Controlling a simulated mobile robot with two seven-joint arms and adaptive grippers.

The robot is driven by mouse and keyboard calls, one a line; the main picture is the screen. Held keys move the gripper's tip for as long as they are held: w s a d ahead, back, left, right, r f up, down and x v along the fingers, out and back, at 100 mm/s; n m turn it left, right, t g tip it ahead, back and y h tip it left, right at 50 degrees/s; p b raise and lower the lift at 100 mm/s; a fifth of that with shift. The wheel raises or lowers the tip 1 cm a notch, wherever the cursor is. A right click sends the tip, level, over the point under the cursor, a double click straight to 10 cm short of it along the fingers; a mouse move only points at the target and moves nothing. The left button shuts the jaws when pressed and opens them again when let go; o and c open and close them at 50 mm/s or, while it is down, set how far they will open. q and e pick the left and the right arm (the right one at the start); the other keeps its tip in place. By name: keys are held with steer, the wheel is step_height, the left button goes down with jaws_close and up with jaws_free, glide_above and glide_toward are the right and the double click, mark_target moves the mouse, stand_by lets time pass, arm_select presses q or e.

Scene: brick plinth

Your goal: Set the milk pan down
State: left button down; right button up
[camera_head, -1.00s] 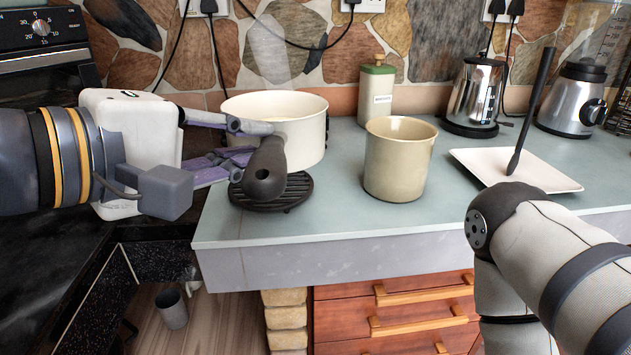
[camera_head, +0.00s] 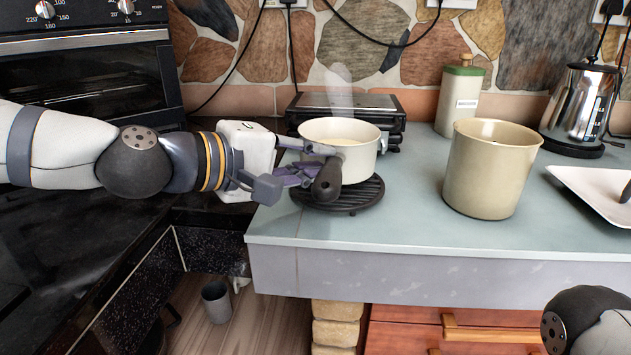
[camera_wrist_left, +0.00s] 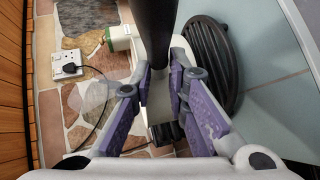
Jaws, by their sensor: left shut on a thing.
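The milk pan (camera_head: 357,158) is a cream pan with a pale filling and a dark handle (camera_head: 327,181). It is upright over the black ribbed trivet (camera_head: 350,202) on the counter. I cannot tell whether its base touches the trivet. My left gripper (camera_head: 318,168), coming in from the left, is shut on the handle. In the left wrist view the dark handle (camera_wrist_left: 155,30) runs up between the purple-padded fingers (camera_wrist_left: 160,85), with the trivet (camera_wrist_left: 208,60) to the right. My right gripper is out of view.
A large beige pot (camera_head: 490,175) stands right of the pan. A black-and-steel appliance (camera_head: 347,105) and a biscuit canister (camera_head: 459,98) are behind. A kettle (camera_head: 580,108) and a white plate (camera_head: 585,185) are farther right. The counter's front middle is clear.

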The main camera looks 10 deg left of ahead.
arm_select(q)
step_height(320, 180, down, 3)
steer(key=shift+r, duration=0.3)
steer(key=shift+s, duration=0.1)
steer(key=c, duration=1.6)
jaws_free()
steer(key=shift+f, duration=0.2)
steer(key=shift+o, duration=0.2)
steer(key=shift+r, duration=0.1)
